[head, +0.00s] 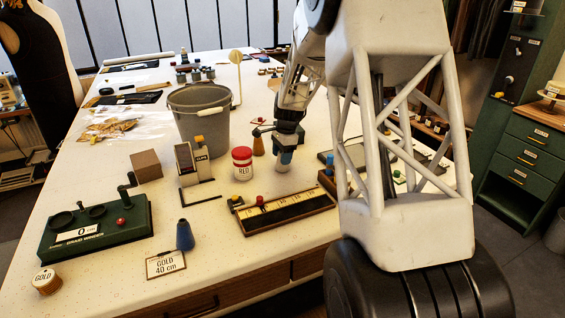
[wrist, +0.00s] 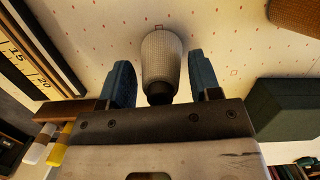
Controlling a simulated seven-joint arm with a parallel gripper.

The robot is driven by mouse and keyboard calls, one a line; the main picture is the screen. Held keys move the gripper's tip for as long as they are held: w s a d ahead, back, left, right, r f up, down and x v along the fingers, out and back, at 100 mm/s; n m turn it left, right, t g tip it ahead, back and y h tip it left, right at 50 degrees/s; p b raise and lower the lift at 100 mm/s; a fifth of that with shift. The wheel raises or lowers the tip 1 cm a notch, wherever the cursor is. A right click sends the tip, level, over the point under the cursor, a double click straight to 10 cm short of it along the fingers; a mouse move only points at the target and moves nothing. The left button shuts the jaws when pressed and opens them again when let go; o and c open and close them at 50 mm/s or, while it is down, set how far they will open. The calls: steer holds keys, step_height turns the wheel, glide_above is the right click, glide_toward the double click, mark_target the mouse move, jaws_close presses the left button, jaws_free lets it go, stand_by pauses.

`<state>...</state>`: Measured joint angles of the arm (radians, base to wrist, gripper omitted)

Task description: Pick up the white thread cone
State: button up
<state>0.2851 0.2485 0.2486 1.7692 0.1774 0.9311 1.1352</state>
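The white thread cone (wrist: 162,58) shows in the wrist view, pale and ribbed, with a dark narrow end toward my gripper. My gripper (wrist: 158,85) has its two blue fingers on either side of the cone, with a narrow gap showing at each side. It is open, around the cone but not visibly pressing on it. In the head view my gripper (head: 284,158) points down at the table beside a brown cone (head: 258,146).
A ruler board (head: 285,211) lies in front of my gripper, and a red-lidded jar (head: 242,163) stands to its left. A grey bucket (head: 201,118) stands farther left. A dark green block (wrist: 286,108) is close on the right in the wrist view. A blue cone (head: 185,235) stands near the front edge.

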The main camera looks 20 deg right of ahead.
steer(key=c, duration=0.7)
steer(key=shift+r, duration=0.15)
steer(key=shift+r, duration=4.85)
